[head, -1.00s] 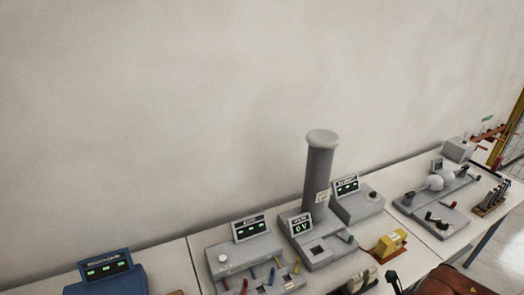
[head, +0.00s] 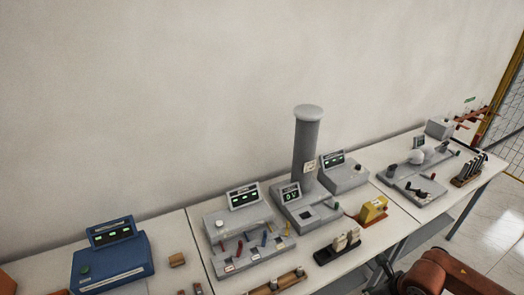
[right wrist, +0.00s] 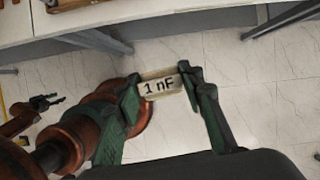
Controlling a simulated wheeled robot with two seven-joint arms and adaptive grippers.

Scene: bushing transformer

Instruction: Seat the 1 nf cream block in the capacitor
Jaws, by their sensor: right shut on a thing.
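The cream block (right wrist: 160,86), marked 1 nF, is between the fingertips of my right gripper (right wrist: 160,80), which is shut on it. In the right wrist view it is over the tiled floor, in front of the table edge. A grey unit with a tall column (head: 305,150) stands on the table in the head view; it has a small display and a dark square recess (head: 307,215). I cannot read a capacitor label on it. A small dark gripper at the left of the right wrist view (right wrist: 45,103) looks like my left one; its jaws are too small to judge.
A dark rack (head: 322,258) with cream blocks stands at the table's front edge. A yellow block-shaped device (head: 374,210) is right of the column unit. A grey panel with colored levers (head: 245,245) and a blue meter (head: 112,258) stand to the left.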

